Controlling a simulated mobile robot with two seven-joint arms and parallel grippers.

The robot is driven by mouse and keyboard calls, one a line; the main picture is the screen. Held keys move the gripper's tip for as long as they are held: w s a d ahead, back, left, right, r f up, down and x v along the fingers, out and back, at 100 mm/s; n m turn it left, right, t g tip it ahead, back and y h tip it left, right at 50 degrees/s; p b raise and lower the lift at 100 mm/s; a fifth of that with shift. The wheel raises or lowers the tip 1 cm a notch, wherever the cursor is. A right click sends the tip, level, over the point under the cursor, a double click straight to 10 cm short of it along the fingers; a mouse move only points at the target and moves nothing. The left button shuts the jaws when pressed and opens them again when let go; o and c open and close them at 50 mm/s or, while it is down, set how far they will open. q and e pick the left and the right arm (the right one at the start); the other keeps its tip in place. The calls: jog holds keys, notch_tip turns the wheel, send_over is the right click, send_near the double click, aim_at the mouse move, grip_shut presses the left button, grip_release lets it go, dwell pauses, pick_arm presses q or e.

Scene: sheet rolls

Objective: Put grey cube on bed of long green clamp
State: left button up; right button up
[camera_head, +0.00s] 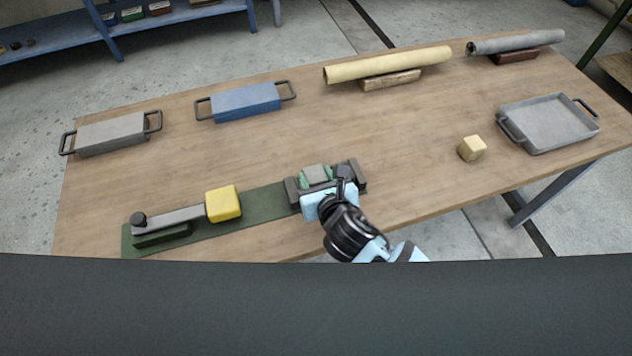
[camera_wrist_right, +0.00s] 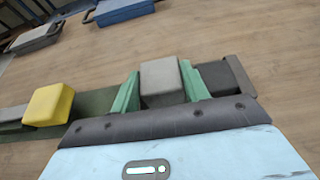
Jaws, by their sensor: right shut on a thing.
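The long green clamp (camera_head: 262,203) lies along the table's near edge, with a grey bar and a dark knob at its left end. It also shows in the wrist view (camera_wrist_right: 97,101). My right gripper (camera_head: 317,176) is at the clamp's right end. Its green fingers are shut on the grey cube (camera_wrist_right: 162,76), one on each side. The cube's top also shows in the head view (camera_head: 314,173). The cube's lower part is hidden, so I cannot tell whether it touches anything beneath. A yellow block (camera_head: 223,203) sits at the right end of the grey bar. My left gripper is not in view.
A dark grey block (camera_wrist_right: 234,76) stands just right of the fingers. A beige cube (camera_head: 471,148) and a grey tray (camera_head: 548,122) are at right. Grey (camera_head: 111,134) and blue (camera_head: 246,102) handled blocks and two rolls (camera_head: 390,65) lie farther back. The table's middle is clear.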

jog(key=shift+w+a, duration=0.1)
jog(key=shift+w, duration=0.35)
notch_tip(320, 180, down, 4)
jog(key=shift+s+r+b, duration=0.1)
jog(key=shift+r+b, duration=0.1)
jog(key=shift+b, duration=0.3)
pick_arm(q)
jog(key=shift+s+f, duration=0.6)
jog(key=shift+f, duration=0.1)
pick_arm(e)
jog(key=shift+r, duration=0.1)
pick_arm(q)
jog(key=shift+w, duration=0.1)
pick_arm(e)
jog(key=shift+f, duration=0.2)
jog(key=o, duration=0.7)
jog(key=shift+o, duration=0.2)
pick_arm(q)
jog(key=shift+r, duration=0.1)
